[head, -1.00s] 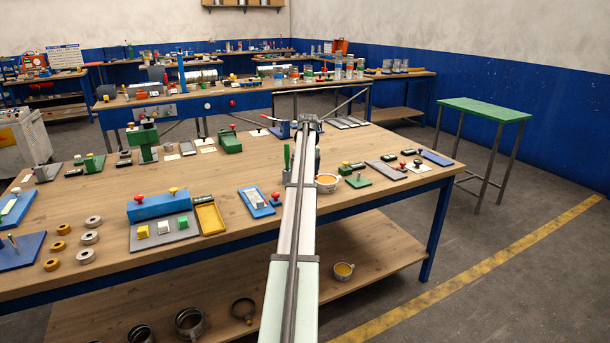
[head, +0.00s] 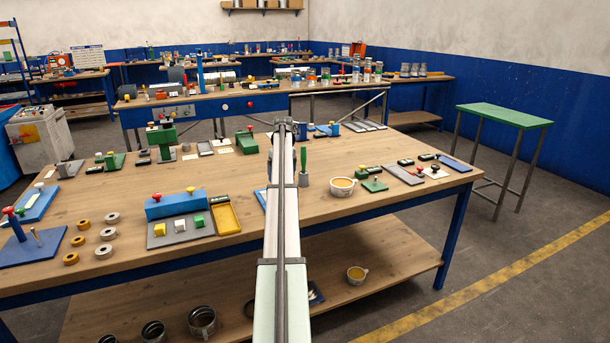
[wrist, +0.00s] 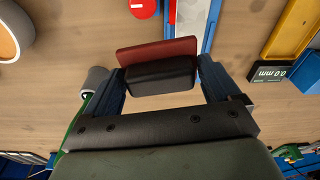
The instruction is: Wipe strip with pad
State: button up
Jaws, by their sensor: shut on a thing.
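My gripper (wrist: 160,74) is shut on a pad (wrist: 160,72), a black block with a dark red layer, held between its two blue fingers in the wrist view. Just beyond the pad is a blue plate (wrist: 212,22) bearing a pale grey strip (wrist: 190,22), with a red knob (wrist: 143,8) beside it. The pad covers the near part of this plate; I cannot tell whether it touches it. In the head view my arm hides the gripper and pad, and only a sliver of the blue plate (head: 260,197) shows left of the arm.
A grey holder with a green handle (head: 304,172) and a white cup (head: 342,187) stand right of my arm. A yellow tray (head: 227,219) and a long blue block (head: 175,205) lie left. A black gauge box (wrist: 270,73) is right in the wrist view. Bare wood lies around the plate.

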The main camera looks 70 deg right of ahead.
jog(key=shift+m, duration=0.8)
jog(key=w, duration=0.1)
jog(key=w+d, duration=0.1)
jog(key=w, duration=0.2)
jog(key=shift+w+d, duration=0.25)
jog(key=shift+w, duration=0.05)
jog(key=shift+f, duration=0.1)
